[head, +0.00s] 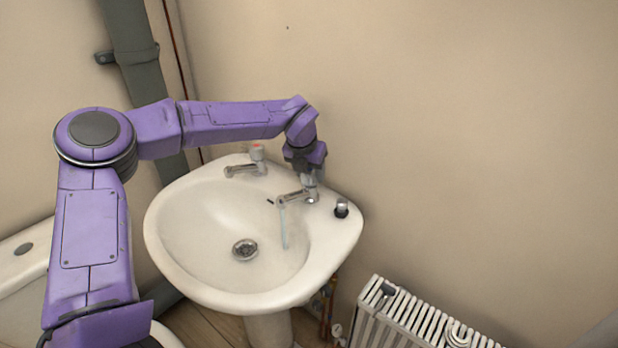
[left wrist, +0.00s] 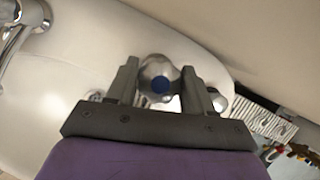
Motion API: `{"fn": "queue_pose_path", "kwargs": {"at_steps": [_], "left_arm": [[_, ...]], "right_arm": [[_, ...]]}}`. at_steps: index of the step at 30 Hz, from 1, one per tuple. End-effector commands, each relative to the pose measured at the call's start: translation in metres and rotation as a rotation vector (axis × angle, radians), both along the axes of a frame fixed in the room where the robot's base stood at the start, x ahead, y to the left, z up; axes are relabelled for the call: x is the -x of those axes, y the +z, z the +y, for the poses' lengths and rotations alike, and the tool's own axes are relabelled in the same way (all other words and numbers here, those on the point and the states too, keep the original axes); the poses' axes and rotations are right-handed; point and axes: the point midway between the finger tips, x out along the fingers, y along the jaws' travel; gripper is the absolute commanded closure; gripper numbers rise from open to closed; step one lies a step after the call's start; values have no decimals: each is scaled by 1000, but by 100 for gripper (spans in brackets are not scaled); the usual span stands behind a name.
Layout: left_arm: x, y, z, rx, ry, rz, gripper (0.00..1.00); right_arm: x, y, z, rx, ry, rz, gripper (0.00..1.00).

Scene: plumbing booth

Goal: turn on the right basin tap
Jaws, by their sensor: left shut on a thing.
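The right basin tap (head: 293,197) is chrome and stands at the back right of the white basin (head: 165,235). A thin bluish stream of water (head: 284,230) falls from its spout into the bowl. My left gripper (head: 310,180) comes down over this tap from above and is shut on its handle. The gripper partly hides the handle in the head view. My right gripper is not in view.
The left tap (head: 246,168), with a red-marked top, stands on the basin's back left. A small dark-and-chrome object (head: 341,208) sits on the right rim. A white radiator (head: 415,320) stands at lower right, and a grey pipe (head: 138,65) runs up the wall behind my arm.

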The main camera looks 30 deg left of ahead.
Motion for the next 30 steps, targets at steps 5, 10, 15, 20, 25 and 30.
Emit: {"fn": "queue_pose_path", "kwargs": {"at_steps": [5, 10, 15, 20, 25, 30], "left_arm": [[-2, 0, 1, -3, 166, -10, 79], [-2, 0, 1, -2, 327, -11, 79], [-2, 1, 1, -1, 476, -12, 79], [-2, 2, 2, 1, 594, -11, 79], [-2, 3, 3, 0, 688, -12, 79], [-2, 4, 3, 1, 748, -13, 79]], "right_arm": [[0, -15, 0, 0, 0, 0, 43], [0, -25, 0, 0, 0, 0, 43], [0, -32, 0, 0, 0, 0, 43], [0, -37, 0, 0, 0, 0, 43], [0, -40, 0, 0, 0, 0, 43], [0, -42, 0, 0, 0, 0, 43]]}}
